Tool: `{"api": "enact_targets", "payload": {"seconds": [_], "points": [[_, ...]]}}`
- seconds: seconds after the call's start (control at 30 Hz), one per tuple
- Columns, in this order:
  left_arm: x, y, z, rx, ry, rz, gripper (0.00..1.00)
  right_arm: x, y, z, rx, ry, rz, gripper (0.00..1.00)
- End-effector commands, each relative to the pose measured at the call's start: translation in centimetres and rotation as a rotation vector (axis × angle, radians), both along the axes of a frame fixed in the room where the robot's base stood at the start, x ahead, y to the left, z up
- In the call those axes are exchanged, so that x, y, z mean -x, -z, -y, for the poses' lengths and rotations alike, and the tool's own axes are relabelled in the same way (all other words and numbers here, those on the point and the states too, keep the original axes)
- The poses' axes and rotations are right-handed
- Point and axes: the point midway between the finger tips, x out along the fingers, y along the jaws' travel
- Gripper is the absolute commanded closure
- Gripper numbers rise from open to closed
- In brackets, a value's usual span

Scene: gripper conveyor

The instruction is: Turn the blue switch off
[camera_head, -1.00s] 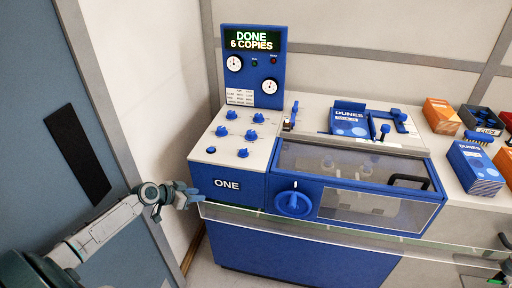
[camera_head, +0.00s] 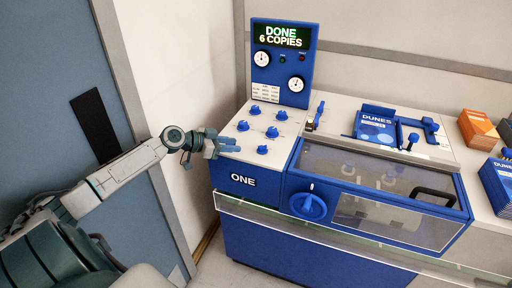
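The blue machine marked ONE (camera_head: 244,181) has a sloped white panel (camera_head: 236,157) carrying several blue knobs, among them one at the back left (camera_head: 255,109) and one at the front (camera_head: 262,150). I cannot tell which control is the blue switch. A blue upright lever (camera_head: 319,112) stands right of the panel, and a large blue dial (camera_head: 308,206) sits on the front face. My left gripper (camera_head: 226,145) is over the panel's left front edge and covers its corner. Its finger gap is too small to make out. My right gripper is out of view.
The display (camera_head: 281,36) reads DONE 6 COPIES. A clear-lidded bay (camera_head: 378,171) with a black handle fills the machine's right front. A clear rail (camera_head: 330,238) runs along the front. DUNES booklets (camera_head: 376,126) lie behind, with stacks and an orange box (camera_head: 477,130) at right.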

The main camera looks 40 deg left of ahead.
Motion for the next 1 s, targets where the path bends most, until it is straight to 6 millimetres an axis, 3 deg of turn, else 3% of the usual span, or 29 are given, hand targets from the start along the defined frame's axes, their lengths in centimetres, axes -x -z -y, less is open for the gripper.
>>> {"api": "enact_targets", "payload": {"seconds": [0.6,1.0], "points": [[-6.6,3.1,4.1,0.003,-0.001,0.000,0.68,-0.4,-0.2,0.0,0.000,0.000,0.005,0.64],[-7.8,3.8,4.8,0.000,0.000,-0.002,0.68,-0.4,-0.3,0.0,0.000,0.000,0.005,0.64]]}}
